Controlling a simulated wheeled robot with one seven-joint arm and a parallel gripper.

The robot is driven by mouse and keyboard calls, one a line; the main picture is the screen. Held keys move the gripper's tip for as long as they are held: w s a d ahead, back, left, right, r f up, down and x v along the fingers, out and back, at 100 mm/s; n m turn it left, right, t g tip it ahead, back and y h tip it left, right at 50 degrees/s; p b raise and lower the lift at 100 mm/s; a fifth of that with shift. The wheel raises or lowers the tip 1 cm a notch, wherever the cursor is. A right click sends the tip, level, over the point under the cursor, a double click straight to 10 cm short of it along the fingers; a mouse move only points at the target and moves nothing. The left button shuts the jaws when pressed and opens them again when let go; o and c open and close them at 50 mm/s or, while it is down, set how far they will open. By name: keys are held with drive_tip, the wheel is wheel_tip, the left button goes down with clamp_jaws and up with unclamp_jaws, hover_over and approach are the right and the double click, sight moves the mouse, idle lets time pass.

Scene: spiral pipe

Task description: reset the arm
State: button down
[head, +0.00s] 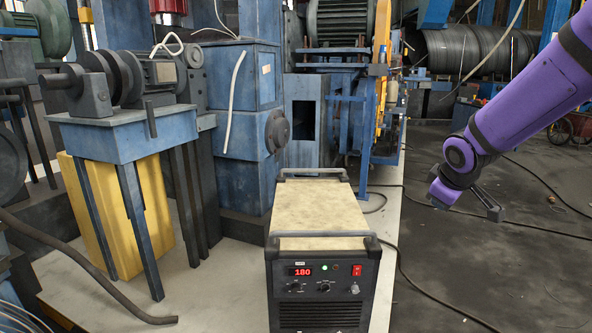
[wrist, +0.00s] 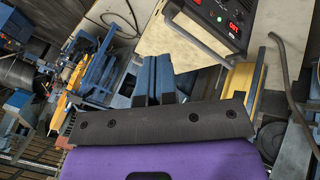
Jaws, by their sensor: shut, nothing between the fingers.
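My purple arm enters the head view from the upper right and bends down at the wrist. Its end hangs over the dark floor, to the right of the welding machine (head: 320,215) and clear of it. In the wrist view, my gripper (wrist: 156,62) has its two fingers side by side and closed together, with nothing between them. A dark crossbar and a purple housing fill the bottom of that view. In the head view the fingertips cannot be made out.
The welding machine, its display reading 180, also shows in the wrist view (wrist: 210,30). A blue workbench (head: 135,135) and yellow box (head: 100,215) stand left. Cables (head: 405,290) lie on the floor. A large ribbed pipe (head: 470,48) lies behind. Floor around my arm's end looks mostly open.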

drive_tip(key=s+r+m, duration=0.2)
drive_tip(key=s+r, duration=0.1)
drive_tip(key=s, duration=0.6)
drive_tip(key=s+a+r+m+y, duration=0.1)
drive_tip(key=s+r+m, duration=0.2)
drive_tip(key=s, duration=0.7)
drive_tip(key=s+a+r+m+g, duration=0.1)
drive_tip(key=s+r+m, duration=0.2)
drive_tip(key=s, duration=0.7)
drive_tip(key=shift+s+a+r, duration=0.2)
drive_tip(key=shift+a+r, duration=0.05)
drive_tip(key=shift+r, duration=0.15)
